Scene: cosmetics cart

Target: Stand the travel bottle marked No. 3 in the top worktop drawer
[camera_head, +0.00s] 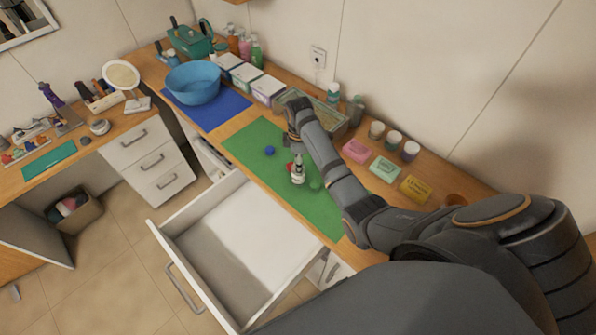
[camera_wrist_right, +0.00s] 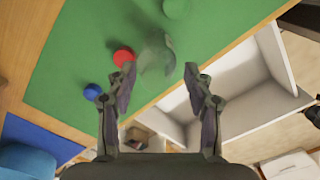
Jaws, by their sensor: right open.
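A small pale bottle (camera_head: 297,174) stands on the green mat (camera_head: 250,146); its marking is too small to read. In the right wrist view a see-through bottle (camera_wrist_right: 157,60) shows just beyond the fingertips, roughly in line with the gap. My right gripper (camera_wrist_right: 159,74) is open and empty, with a finger on each side of that gap. In the head view its arm reaches over the mat from the right. The top worktop drawer (camera_head: 179,276) is pulled out and looks empty inside; it also shows in the wrist view (camera_wrist_right: 265,108). My left gripper is not in view.
On the mat, a red piece (camera_wrist_right: 124,57), a blue piece (camera_wrist_right: 92,92) and a green piece (camera_head: 316,183) are near the bottle. A blue bowl (camera_head: 192,83) stands on the blue mat (camera_head: 224,110). Pink, mint and yellow boxes and several jars line the worktop's right part.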

